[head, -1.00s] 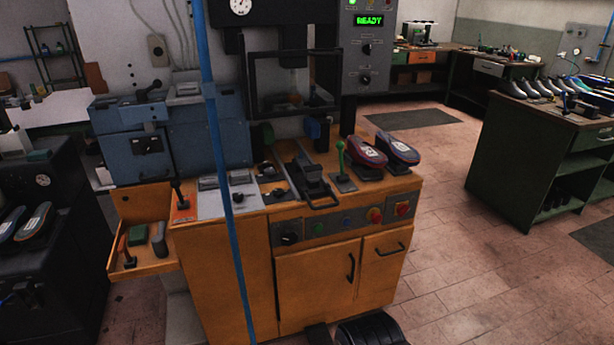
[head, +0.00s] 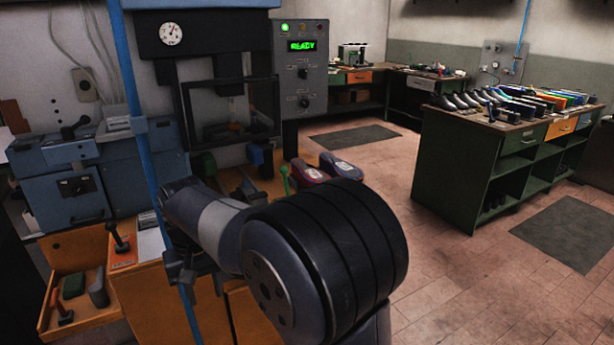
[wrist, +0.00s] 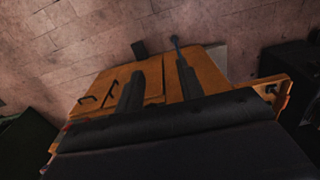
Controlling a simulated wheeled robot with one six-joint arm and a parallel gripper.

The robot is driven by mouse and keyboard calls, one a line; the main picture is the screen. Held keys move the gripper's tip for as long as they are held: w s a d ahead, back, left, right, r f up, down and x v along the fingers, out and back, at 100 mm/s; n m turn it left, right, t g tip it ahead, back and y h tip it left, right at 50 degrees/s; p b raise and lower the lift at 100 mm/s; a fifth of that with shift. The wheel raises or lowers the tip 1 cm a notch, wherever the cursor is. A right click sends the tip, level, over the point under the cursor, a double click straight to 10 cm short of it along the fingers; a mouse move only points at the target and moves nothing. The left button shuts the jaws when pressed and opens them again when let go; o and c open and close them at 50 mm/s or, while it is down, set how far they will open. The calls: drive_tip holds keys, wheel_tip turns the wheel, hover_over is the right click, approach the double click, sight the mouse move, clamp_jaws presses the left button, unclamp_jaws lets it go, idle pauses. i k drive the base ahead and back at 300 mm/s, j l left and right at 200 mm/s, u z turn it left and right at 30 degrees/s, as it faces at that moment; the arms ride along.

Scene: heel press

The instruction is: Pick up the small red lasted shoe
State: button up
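A small dark red shoe (head: 307,172) with a pale label sits on the right end of the wooden bench top, right of the green-knobbed lever, in the head view. My arm hides the bench just in front of it. My gripper (wrist: 156,72) shows in the wrist view as two dark fingers, apart with nothing between them, above the wooden cabinet front (wrist: 203,72). No shoe shows in the wrist view. In the head view my arm reaches left across the bench, and its end lies left of the red shoe, well apart from it.
A dark blue shoe with red edging (head: 342,166) stands close beside the red one on its right. A green-knobbed lever (head: 285,178) stands at its left. The blue post (head: 140,120) rises near my arm. An open side tray (head: 75,308) holds tools.

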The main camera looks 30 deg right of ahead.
sight(306, 174)
drive_tip(key=i+l, duration=0.35)
drive_tip(key=l, duration=0.15)
drive_tip(key=i+l, duration=0.35)
drive_tip(key=l, duration=0.2)
drive_tip(key=i+l, duration=0.35)
drive_tip(key=l, duration=0.15)
drive_tip(key=i+l, duration=0.35)
drive_tip(key=l, duration=0.2)
drive_tip(key=i+l, duration=0.35)
drive_tip(key=l, duration=0.15)
